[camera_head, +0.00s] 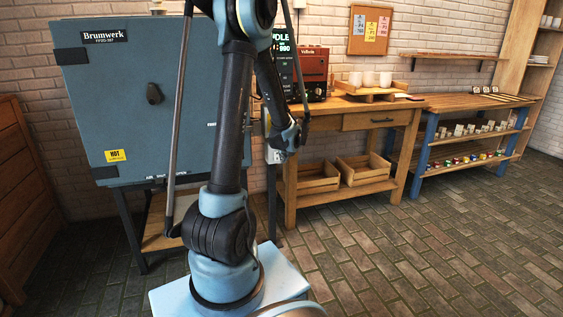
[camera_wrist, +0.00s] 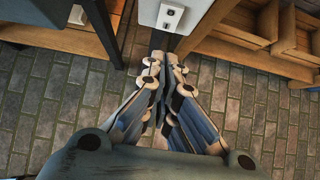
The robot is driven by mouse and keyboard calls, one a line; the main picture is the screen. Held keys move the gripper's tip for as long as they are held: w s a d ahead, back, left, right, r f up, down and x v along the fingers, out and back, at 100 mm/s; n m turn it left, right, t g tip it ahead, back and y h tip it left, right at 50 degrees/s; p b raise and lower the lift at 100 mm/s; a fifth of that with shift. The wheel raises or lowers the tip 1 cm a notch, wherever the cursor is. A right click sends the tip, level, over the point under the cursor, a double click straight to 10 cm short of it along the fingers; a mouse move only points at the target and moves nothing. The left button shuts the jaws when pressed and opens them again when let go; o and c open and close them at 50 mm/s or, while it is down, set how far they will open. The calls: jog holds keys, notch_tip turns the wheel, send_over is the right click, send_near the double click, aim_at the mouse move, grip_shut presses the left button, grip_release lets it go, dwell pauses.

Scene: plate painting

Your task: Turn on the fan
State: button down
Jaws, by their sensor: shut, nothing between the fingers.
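No fan can be made out in either view. A pale switch box (camera_wrist: 171,15) with a small dark control shows at the top of the wrist view, on a grey upright face. Part of what looks like the same box (camera_head: 273,156) shows in the head view between the blue kiln and the wooden workbench, partly behind my arm. My gripper (camera_wrist: 168,62) is shut and empty, its fingers together, pointing toward the box. The fingertips appear just below the box in the picture. I cannot tell how far apart they are in depth.
The blue kiln (camera_head: 150,100) with a "HOT" label stands at left. A wooden workbench (camera_head: 355,104) with crates below and a red machine (camera_head: 312,72) on top stands to the right. The brick floor (camera_head: 430,255) at right is clear.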

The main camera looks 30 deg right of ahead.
aim_at(279, 160)
jog(key=v, duration=0.6)
jog(key=shift+w+r, duration=0.15)
jog(key=shift+s+f+g, duration=0.3)
jog(key=shift+f, duration=0.35)
jog(key=shift+w+r+x, duration=0.3)
jog(key=shift+w+x, duration=0.05)
jog(key=shift+x, duration=1.8)
jog(key=shift+w+r+x, duration=0.25)
jog(key=shift+w+x, duration=0.1)
jog(key=shift+x, duration=1.75)
jog(key=shift+w+r+x, duration=0.3)
jog(key=shift+w+x, duration=0.05)
jog(key=shift+x, duration=1.8)
jog(key=shift+d, duration=0.25)
